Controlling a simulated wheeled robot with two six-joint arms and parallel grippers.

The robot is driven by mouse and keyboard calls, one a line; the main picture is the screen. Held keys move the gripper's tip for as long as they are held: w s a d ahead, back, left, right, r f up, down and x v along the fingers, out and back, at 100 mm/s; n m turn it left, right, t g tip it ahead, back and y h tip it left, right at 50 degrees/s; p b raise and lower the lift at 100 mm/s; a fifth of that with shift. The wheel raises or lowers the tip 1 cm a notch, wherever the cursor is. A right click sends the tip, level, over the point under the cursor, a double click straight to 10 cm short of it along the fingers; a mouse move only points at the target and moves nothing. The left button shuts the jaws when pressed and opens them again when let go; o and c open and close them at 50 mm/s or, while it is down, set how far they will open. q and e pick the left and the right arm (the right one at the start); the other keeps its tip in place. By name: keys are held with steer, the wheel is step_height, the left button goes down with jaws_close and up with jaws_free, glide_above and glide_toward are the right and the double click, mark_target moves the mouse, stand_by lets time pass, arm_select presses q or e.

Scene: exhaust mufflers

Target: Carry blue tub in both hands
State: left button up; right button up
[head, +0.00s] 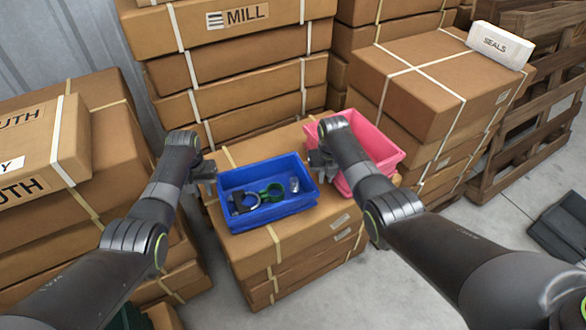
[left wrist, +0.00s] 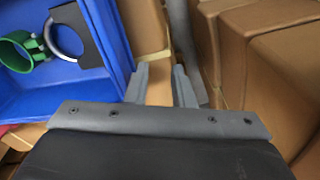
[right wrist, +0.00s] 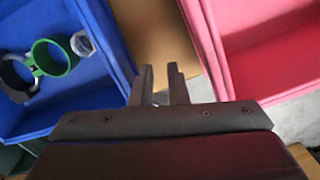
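The blue tub (head: 268,212) sits level on a stack of strapped cardboard boxes (head: 300,255). It holds a green ring clamp (head: 273,190), a dark bracket with a ring (head: 244,202) and a small silvery piece (head: 295,185). My left gripper (head: 208,170) is beside the tub's left end; in the left wrist view its fingers (left wrist: 160,82) are apart with nothing between them, close to the tub wall. My right gripper (head: 318,160) is at the tub's right end; in the right wrist view its fingers (right wrist: 162,84) are a little apart and empty, beside the wall. The fingertips are hard to make out in the head view.
A pink tub (head: 383,145) stands right behind the blue one on the same stack, close to my right gripper. Taller box stacks (head: 240,85) rise behind, left and right. A white SEALS box (head: 500,45) lies at the upper right. Grey floor (head: 450,250) shows at right.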

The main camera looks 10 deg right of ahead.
steer(key=shift+o, duration=0.5)
arm_select(q)
step_height(320, 180, up, 12)
steer(key=shift+s, duration=0.4)
arm_select(e)
step_height(320, 180, up, 12)
steer(key=shift+s, duration=0.4)
arm_select(q)
steer(key=shift+f, duration=0.1)
arm_select(e)
steer(key=shift+f, duration=0.1)
